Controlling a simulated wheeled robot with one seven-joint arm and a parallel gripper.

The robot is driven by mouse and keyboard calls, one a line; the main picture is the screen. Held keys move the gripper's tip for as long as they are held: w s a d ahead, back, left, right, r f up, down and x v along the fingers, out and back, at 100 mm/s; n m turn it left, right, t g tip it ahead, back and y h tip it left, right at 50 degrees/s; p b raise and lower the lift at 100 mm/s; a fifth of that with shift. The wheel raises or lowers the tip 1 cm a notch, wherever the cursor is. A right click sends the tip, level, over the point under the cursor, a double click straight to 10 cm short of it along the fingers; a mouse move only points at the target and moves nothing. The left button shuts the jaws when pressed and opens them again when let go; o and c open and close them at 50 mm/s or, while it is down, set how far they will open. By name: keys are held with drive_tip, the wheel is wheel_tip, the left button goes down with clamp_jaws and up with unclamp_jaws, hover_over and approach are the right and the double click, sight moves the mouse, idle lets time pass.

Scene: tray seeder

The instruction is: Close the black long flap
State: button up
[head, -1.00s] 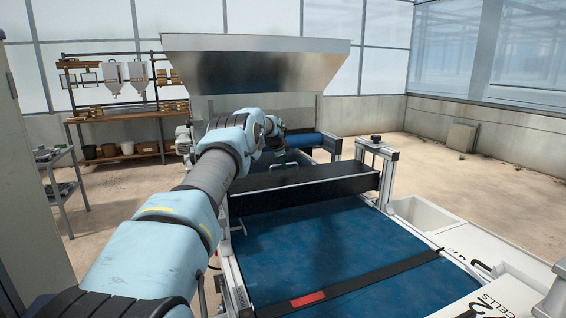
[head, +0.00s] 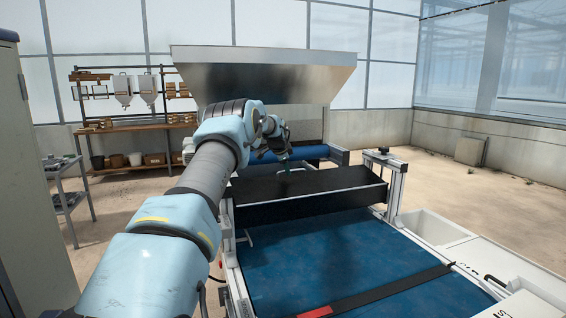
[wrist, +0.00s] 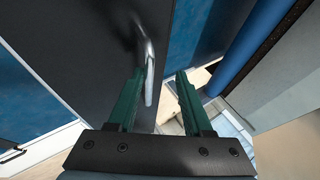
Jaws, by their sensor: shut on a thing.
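The black long flap (head: 320,182) lies across the machine above the blue belt, its broad dark top facing up. It also fills the left of the wrist view (wrist: 75,50). A bent metal handle (wrist: 149,70) stands out from the flap and passes between my green fingers, closer to the left one. My gripper (wrist: 162,88) is shut on the handle. In the head view my gripper (head: 287,168) is small at the far side of the flap, and my wrist partly covers it.
The blue belt (head: 330,260) runs under the flap, with a black strap (head: 385,290) across its near end. A metal hopper (head: 265,75) stands behind. A post (head: 396,185) rises at the flap's right end. Open floor (head: 490,175) lies to the right.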

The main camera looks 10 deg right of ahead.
drive_tip(key=b+v, duration=0.2)
drive_tip(key=v, duration=0.5)
drive_tip(key=shift+b, duration=0.35)
drive_tip(key=shift+s+r, duration=0.1)
drive_tip(key=shift+s, duration=0.05)
drive_tip(key=s+a+f+n+g+y, duration=0.1)
drive_tip(key=s+a+n, duration=0.4)
drive_tip(key=s, duration=1.1)
drive_tip(key=s+a+f+n+g+y, duration=0.1)
drive_tip(key=s+a+f+n+g, duration=0.2)
drive_tip(key=s+a, duration=0.6)
drive_tip(key=s+a+f+n+g+y, duration=0.1)
drive_tip(key=s+a+f+n, duration=0.5)
drive_tip(key=s, duration=1.7)
drive_tip(key=shift+s+a+f+n+g, duration=0.35)
drive_tip(key=shift+s+a+n+g, duration=0.05)
drive_tip(key=shift+a+n, duration=0.65)
